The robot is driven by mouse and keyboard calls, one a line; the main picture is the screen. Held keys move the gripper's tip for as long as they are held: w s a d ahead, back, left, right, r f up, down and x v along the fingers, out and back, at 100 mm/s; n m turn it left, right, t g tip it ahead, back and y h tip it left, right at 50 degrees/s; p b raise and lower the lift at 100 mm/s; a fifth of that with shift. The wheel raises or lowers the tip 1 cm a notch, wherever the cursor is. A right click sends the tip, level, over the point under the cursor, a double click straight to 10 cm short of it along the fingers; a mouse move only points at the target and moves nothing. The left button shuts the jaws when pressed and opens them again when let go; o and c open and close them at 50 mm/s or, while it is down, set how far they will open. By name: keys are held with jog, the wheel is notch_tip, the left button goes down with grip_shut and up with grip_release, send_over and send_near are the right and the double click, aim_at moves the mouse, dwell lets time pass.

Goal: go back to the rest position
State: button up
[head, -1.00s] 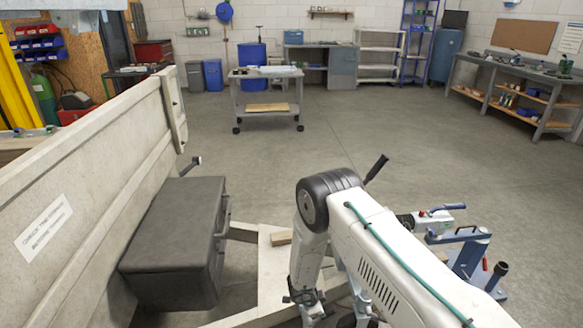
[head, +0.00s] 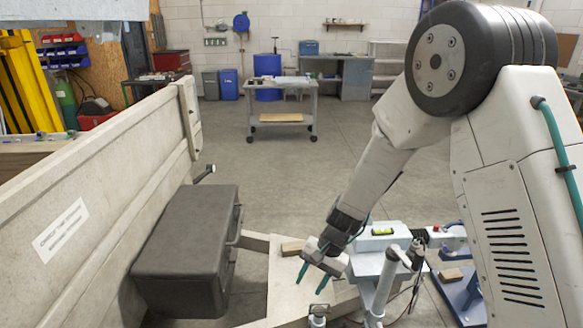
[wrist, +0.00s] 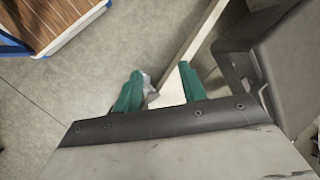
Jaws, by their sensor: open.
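My gripper (head: 312,278) hangs at the end of my bent arm in the head view, pointing down above the pale trailer frame. Its two teal fingers are apart, with nothing held between them. In the wrist view the spread teal fingers of my gripper (wrist: 160,83) show against the grey floor and a pale frame beam (wrist: 192,42) farther off. The trailer frame (head: 258,243) shows in the head view left of the gripper. My upper arm and elbow fill the right of the head view.
A dark box (head: 190,250) sits beside the trailer's side wall (head: 110,185). A small wooden block (head: 292,248) lies on the frame close to my gripper. A light grey-blue unit with a level vial (head: 383,232) stands right of it. A wheeled cart (head: 282,100) stands farther back, with open floor before it.

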jog(key=s+d+r+n+t+h, duration=0.1)
jog(key=s+d+r+n+h, duration=0.1)
jog(key=s+d+r, duration=0.8)
jog(key=s+d+r+n+t+h, duration=0.2)
jog(key=s+d+r, duration=0.9)
jog(key=s+r, duration=0.5)
notch_tip(320, 180, up, 4)
jog(key=shift+d+r+h, duration=0.1)
jog(key=shift+d+h, duration=0.1)
jog(key=shift+h, duration=0.1)
